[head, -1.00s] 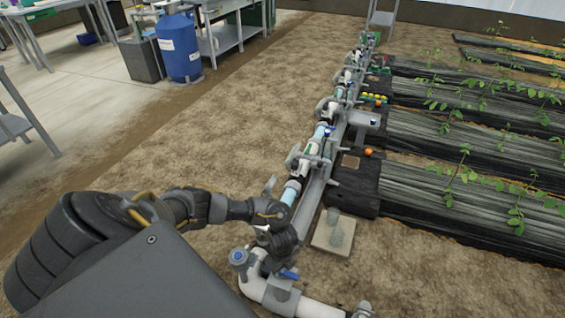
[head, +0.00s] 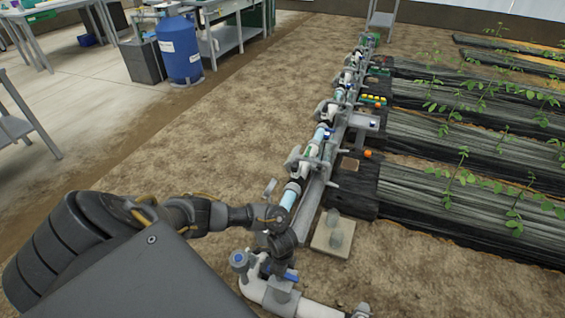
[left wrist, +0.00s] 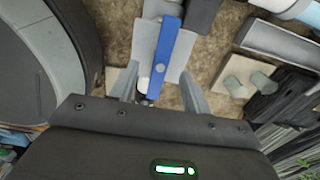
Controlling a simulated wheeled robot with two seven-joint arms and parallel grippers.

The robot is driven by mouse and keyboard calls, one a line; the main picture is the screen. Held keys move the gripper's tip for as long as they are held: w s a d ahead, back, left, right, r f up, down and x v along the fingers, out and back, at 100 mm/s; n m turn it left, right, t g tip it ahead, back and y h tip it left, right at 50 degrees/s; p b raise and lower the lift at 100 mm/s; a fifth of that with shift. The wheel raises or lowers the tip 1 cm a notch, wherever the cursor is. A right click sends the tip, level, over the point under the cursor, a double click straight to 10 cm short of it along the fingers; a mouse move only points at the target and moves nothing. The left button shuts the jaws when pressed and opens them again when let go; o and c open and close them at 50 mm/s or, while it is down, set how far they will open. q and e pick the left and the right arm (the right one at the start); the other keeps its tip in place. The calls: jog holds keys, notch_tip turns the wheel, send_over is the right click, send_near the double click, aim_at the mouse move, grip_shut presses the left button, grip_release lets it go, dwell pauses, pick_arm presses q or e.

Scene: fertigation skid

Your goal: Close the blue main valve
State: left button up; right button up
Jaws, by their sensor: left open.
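The blue main valve has a blue lever handle (head: 291,275) on a grey body (head: 282,295), set in white pipe at the bottom of the head view. In the left wrist view the lever (left wrist: 166,45) is a long blue bar with a round bolt. My left gripper (head: 284,263) points down at the valve and partly hides it. Its open fingers (left wrist: 160,88) lie on either side of the lever's near end, with gaps showing. I cannot tell how deep the lever sits between them. My right gripper is not in view.
The pipe manifold (head: 313,150) runs away to the back. A grey block on a pale slab (head: 334,235) is to the right. Bare soil (head: 190,130) lies open to the left.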

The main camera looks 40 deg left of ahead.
pick_arm(q)
jog(key=shift+f, duration=0.1)
jog(key=shift+f+b, duration=1.6)
jog(key=shift+f, duration=0.6)
jog(key=shift+r, duration=0.1)
jog(key=c, duration=1)
jog(key=m, duration=0.1)
jog(key=m+b, duration=0.1)
jog(key=m, duration=0.1)
jog(key=shift+a+f+m, duration=0.1)
jog(key=shift+f+m, duration=0.15)
jog(key=shift+m, duration=0.05)
jog(key=m+b, duration=0.6)
jog(key=m, duration=0.7)
jog(key=shift+a+f, duration=0.1)
jog(key=m, duration=0.2)
jog(key=shift+r+m+b, duration=0.25)
jog(key=shift+m+b, duration=0.15)
